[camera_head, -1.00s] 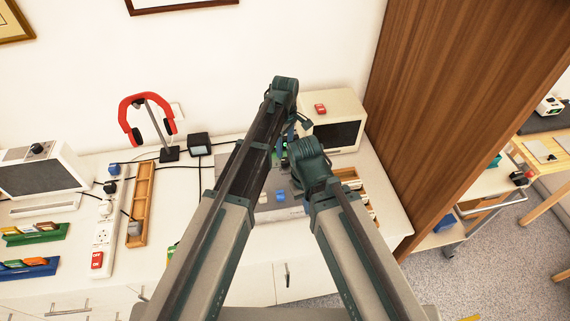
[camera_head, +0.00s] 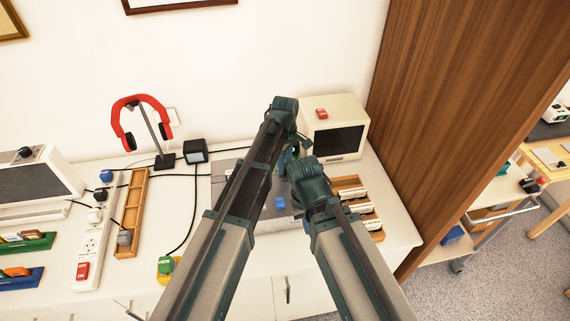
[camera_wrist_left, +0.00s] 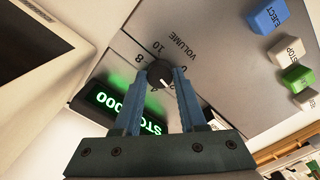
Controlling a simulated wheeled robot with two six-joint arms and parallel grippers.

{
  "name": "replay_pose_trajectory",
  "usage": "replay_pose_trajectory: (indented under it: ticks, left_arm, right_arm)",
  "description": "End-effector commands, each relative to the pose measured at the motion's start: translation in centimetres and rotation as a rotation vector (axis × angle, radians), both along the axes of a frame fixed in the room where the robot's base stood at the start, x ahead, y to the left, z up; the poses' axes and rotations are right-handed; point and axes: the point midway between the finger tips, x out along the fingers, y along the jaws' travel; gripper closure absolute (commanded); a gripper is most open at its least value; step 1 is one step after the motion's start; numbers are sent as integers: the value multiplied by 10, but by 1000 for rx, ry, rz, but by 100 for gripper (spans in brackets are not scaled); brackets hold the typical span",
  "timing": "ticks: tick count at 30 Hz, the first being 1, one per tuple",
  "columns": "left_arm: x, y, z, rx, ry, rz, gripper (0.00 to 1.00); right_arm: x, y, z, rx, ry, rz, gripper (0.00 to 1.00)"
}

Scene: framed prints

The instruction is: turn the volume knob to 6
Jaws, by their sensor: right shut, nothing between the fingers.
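The black volume knob (camera_wrist_left: 160,73) shows in the left wrist view on the grey face of a machine (camera_wrist_left: 215,70). Its white mark points down and right.
A lit green display (camera_wrist_left: 125,108) sits beside the knob. A blue EJECT key (camera_wrist_left: 268,17) and STOP key (camera_wrist_left: 289,50) are to the right. A cream monitor (camera_head: 338,130), red headphones (camera_head: 140,112), a power strip (camera_head: 93,243) and a wooden tray (camera_head: 130,215) stand around the machine.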

Motion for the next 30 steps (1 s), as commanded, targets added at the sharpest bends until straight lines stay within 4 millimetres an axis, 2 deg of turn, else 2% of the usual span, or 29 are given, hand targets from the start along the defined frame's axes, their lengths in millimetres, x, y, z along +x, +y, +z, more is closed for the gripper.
replay_pose_trajectory:
  ticks: [1,6,19,30]
  left_arm:
    - [0,0,0,0,0,0,70]
    - [0,0,0,0,0,0,100]
    - [0,0,0,0,0,-68,100]
    - [0,-1,0,0,0,-372,100]
  right_arm:
    - [0,0,0,0,0,0,100]
    - [0,0,0,0,0,0,100]
    - [0,0,0,0,0,0,100]
    - [0,0,0,0,0,0,100]
